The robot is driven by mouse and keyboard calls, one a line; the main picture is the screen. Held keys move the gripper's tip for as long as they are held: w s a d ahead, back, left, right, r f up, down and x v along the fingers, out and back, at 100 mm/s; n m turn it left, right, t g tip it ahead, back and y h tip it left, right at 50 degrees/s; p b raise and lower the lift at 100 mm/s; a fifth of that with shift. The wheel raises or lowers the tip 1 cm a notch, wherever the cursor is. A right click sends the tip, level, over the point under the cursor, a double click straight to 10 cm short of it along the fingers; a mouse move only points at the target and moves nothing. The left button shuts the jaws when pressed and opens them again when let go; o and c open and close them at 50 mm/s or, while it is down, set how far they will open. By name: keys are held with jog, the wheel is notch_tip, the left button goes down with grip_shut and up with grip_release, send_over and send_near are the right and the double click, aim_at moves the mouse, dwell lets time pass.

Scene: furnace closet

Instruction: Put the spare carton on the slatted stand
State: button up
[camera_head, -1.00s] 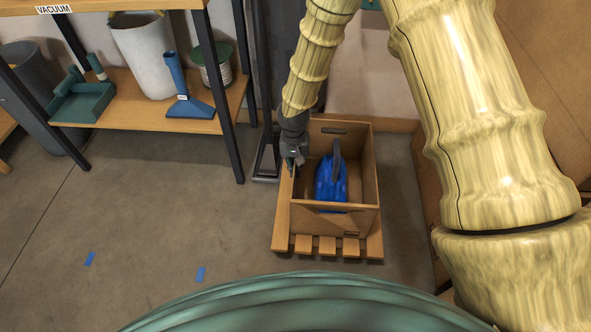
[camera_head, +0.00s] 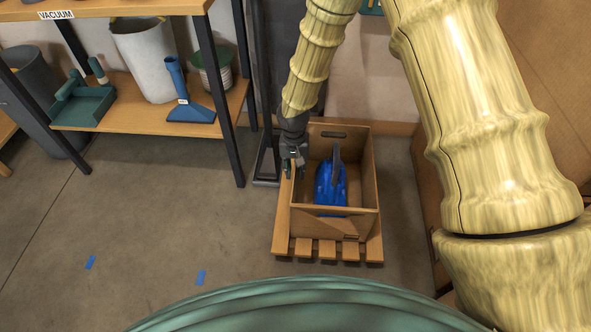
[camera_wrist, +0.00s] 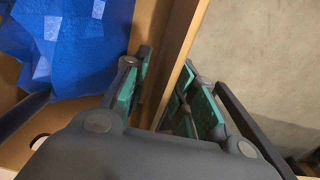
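The spare carton (camera_head: 361,227), an open-topped brown box, sits upright on the slatted stand (camera_head: 282,238). The stand's wooden slats show in front of the carton and along its left side. A blue object (camera_head: 325,188) with a dark handle lies inside the carton; its blue body also shows in the wrist view (camera_wrist: 75,45). My gripper (camera_head: 292,172) is at the carton's left wall. In the wrist view, the green-padded fingers of my gripper (camera_wrist: 165,95) straddle the wall's top edge (camera_wrist: 178,78), with gaps beside it; they look open. The fingertips' lower ends are partly hidden.
A shelf unit (camera_head: 150,108) with a dustpan (camera_head: 84,108), a white bin (camera_head: 145,58) and a blue tool (camera_head: 190,110) stands at the left. A large brown cardboard surface (camera_head: 525,65) is at the right. The floor (camera_head: 170,215) at left front is clear except blue tape marks.

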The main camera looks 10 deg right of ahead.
notch_tip(320, 180, up, 11)
jog(key=p, duration=0.4)
jog(key=shift+a, duration=0.1)
